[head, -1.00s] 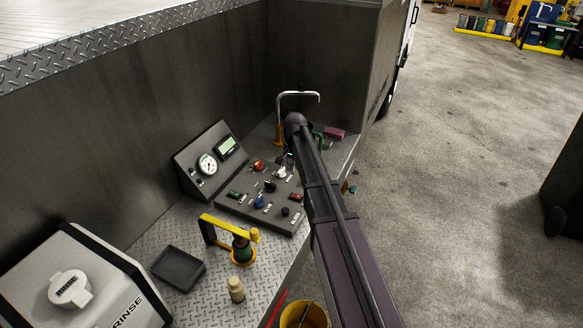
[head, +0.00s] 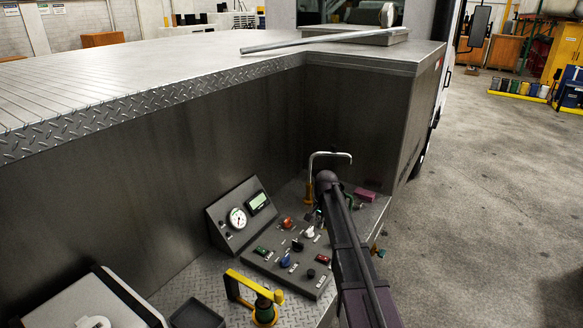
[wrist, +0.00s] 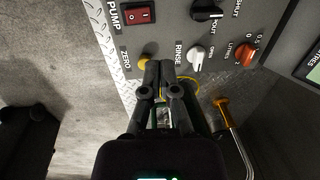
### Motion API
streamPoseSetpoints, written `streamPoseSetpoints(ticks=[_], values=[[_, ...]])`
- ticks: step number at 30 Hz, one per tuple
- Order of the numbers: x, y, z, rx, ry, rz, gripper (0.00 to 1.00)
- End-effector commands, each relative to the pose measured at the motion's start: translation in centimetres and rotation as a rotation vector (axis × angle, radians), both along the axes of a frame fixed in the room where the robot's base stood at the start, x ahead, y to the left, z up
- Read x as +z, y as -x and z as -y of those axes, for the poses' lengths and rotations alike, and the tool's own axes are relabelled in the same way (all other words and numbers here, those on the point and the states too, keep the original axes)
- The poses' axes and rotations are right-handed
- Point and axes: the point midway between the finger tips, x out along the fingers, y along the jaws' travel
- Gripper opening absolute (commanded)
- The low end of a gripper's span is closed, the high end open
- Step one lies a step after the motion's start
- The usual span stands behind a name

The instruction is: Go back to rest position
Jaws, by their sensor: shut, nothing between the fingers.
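My gripper (wrist: 166,72) is shut and empty in the wrist view, its fingertips together in front of the control panel (wrist: 170,20). In that view the tips are beside a yellow knob (wrist: 144,62) under the ZERO label and near the white RINSE knob (wrist: 195,58). In the head view my arm reaches over the deck toward the far end of the panel (head: 262,262), and it hides the gripper's fingers. I cannot tell from these views how far the tips are from the panel.
A gauge box (head: 238,215), a yellow-handled device (head: 262,300) and a dark tray (head: 197,315) are on the deck. The concrete floor (head: 490,190) to the right is largely clear.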

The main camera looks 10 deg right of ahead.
Motion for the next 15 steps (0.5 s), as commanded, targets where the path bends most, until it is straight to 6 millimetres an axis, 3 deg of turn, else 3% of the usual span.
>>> streamPoseSetpoints(ticks=[8, 15], values=[[-1.2, 3.8, -0.4, 0.071, 0.01, -0.002, 0.0], [-3.3, 11.0, -1.0, 0.226, 0.03, -0.007, 0.0]])
